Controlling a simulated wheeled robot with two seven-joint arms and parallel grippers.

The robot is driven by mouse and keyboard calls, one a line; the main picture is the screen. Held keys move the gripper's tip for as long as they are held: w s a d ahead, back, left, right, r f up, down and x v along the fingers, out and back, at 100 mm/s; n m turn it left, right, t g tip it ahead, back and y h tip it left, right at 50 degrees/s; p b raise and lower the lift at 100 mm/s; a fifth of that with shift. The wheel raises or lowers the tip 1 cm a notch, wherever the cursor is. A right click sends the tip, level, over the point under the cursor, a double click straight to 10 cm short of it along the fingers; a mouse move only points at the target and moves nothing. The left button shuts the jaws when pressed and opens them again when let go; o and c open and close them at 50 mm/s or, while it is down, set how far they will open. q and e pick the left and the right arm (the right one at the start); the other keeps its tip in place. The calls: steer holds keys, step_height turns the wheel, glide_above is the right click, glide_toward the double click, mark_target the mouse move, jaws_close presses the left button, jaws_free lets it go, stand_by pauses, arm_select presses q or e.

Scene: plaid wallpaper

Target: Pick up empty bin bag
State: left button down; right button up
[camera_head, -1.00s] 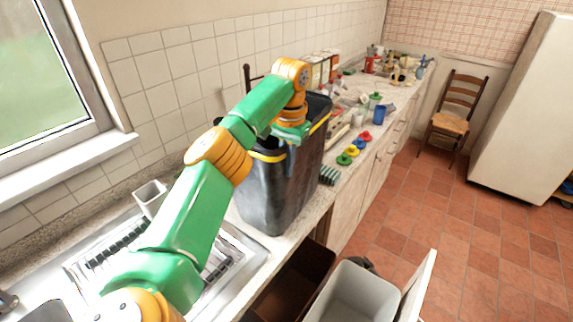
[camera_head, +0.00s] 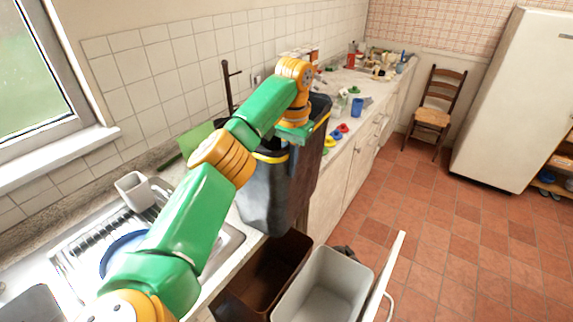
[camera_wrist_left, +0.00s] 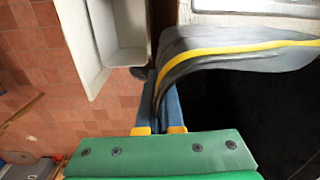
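The bin bag (camera_head: 268,205) is black with a yellow stripe around its open top. It hangs upright by the counter's front edge, its bottom near the brown bin. My left gripper (camera_head: 292,140) is at the bag's top rim, partly hidden by its own wrist. In the left wrist view the two blue fingers (camera_wrist_left: 163,103) are close together on the rim of the bag (camera_wrist_left: 225,50), and the bag's dark inside lies to the right. My right gripper is in neither view.
Below the counter stand an open brown bin (camera_head: 262,268) and a grey bin (camera_head: 322,288), beside an open cupboard door (camera_head: 383,280). The sink drainer (camera_head: 95,240) is at left. Small coloured items line the counter.

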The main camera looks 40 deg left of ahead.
arm_select(q)
steer(key=shift+w+d, duration=0.15)
steer(key=shift+d, duration=0.35)
steer(key=c, duration=1.4)
jaws_free()
steer(key=o, duration=0.4)
